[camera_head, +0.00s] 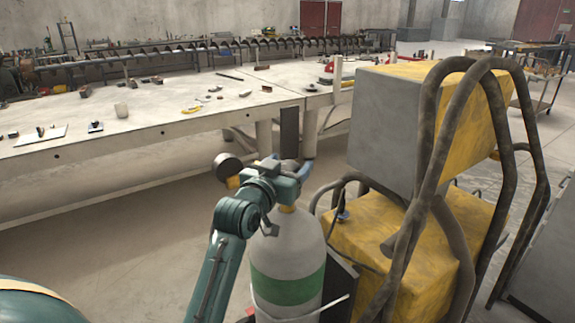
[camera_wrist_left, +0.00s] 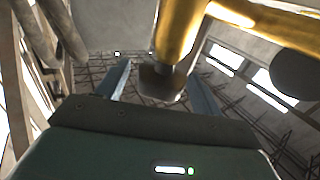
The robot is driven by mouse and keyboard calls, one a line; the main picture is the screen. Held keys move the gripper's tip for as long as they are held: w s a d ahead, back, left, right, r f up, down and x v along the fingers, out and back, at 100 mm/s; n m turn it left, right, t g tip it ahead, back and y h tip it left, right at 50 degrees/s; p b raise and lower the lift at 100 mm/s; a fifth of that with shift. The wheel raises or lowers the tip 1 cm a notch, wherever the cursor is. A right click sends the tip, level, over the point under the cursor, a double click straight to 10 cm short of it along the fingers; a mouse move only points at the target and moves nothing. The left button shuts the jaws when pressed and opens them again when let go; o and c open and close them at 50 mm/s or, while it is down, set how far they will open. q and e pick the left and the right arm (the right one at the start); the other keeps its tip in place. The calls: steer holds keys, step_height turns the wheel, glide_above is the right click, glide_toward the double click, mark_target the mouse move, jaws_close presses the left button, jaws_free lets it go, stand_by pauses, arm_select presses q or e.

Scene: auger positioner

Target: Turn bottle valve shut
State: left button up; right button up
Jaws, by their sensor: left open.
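A grey gas bottle (camera_head: 290,250) with a green band stands upright at the lower middle of the head view. Its brass valve is mostly hidden behind my left gripper (camera_head: 287,168), which is at the top of the bottle. A round dark gauge (camera_head: 228,167) sticks out to the left of the valve. In the left wrist view, the brass valve body (camera_wrist_left: 177,30) ends in a grey-brown knob (camera_wrist_left: 162,82) between the two fingers of the open left gripper (camera_wrist_left: 160,72). Gaps show on both sides of the knob; contact cannot be told. My right gripper is not in view.
A yellow and grey welding machine (camera_head: 385,125) with thick dark tubes stands close to the right of the bottle. Behind is a long workbench (camera_head: 150,125) with scattered tools. Open floor (camera_head: 130,215) lies to the left of the bottle.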

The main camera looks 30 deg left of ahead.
arm_select(q)
steer(key=shift+c, duration=0.4)
steer(key=c, duration=0.9)
